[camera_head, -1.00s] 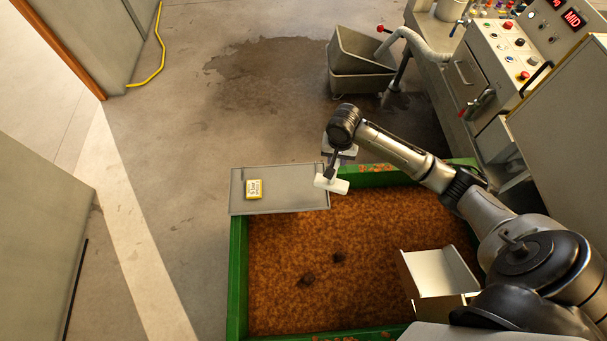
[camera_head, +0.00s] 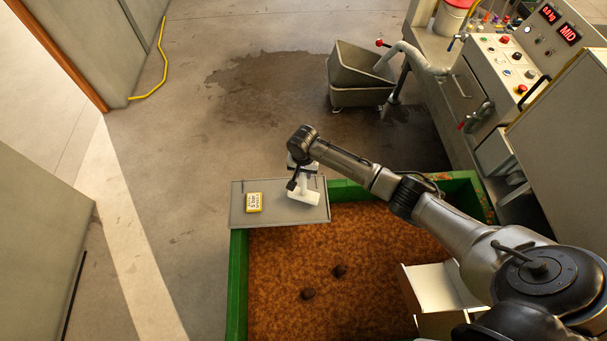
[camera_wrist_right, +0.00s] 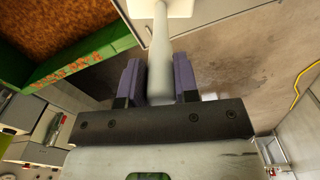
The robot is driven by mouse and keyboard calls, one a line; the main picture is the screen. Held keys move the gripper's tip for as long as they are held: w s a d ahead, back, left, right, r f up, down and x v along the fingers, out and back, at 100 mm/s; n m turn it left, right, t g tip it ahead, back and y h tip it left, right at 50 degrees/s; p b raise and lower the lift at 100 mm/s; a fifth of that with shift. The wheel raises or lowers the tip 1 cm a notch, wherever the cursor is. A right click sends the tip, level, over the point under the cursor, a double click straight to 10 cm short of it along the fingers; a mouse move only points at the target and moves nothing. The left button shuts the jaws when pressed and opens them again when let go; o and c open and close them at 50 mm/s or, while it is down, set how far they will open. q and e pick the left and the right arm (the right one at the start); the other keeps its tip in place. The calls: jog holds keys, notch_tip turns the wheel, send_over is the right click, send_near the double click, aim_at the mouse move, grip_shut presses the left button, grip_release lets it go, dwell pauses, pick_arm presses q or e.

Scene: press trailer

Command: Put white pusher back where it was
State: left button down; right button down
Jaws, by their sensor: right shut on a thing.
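The white pusher (camera_head: 303,198) is in my right gripper (camera_head: 300,178), over the right part of the grey board (camera_head: 275,215) at the bin's far left corner. In the right wrist view my right gripper (camera_wrist_right: 159,80) is shut on the pusher's pale round handle (camera_wrist_right: 160,55), with a purple-grey finger on each side. The pusher's flat white head (camera_wrist_right: 178,6) is partly cut off at the top edge there. I cannot tell whether the pusher touches the board. My left gripper is not in view.
A yellow labelled box (camera_head: 254,202) lies on the board's left part. The green bin (camera_head: 238,270) holds brown crumbly matter with two dark lumps. A white open box (camera_head: 432,287) stands at its right. Grey tubs (camera_head: 361,70) and a control panel (camera_head: 505,60) are farther back.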

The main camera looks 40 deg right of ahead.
jog(key=shift+f, duration=1.35)
jog(key=c, duration=0.9)
grip_release()
jog(key=shift+o, duration=0.2)
notch_tip(320, 180, up, 12)
jog(key=shift+r, duration=0.2)
